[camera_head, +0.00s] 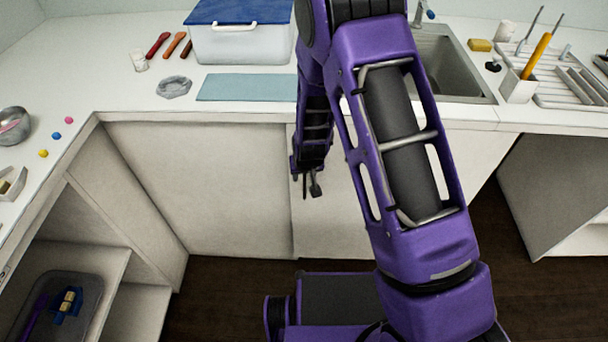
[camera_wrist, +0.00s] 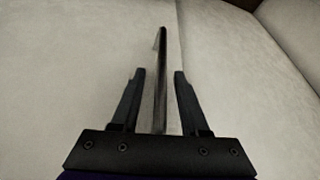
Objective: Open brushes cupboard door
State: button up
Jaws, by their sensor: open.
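My gripper (camera_head: 309,188) is in front of the white cupboard fronts under the counter, partly behind my own arm in the head view. In the wrist view my gripper (camera_wrist: 158,76) is open, its two fingers apart. A thin dark upright bar handle (camera_wrist: 162,55) stands between the fingers, with a gap visible on each side. It runs beside a seam between two pale panels (camera_wrist: 90,60). In the head view a wide white front (camera_head: 200,185) lies left of my gripper and looks closed. Another pale front (camera_head: 340,215) is partly hidden by my arm. No label shows which is the brushes cupboard.
An open shelf unit with a dark tray (camera_head: 88,285) is at lower left. On the counter are a blue-lidded box (camera_head: 240,45), a blue mat (camera_head: 247,87), a sink (camera_head: 450,65) and a drying rack (camera_head: 575,85). Dark floor (camera_head: 225,290) is clear before the left front.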

grip_shut()
dwell(1.3)
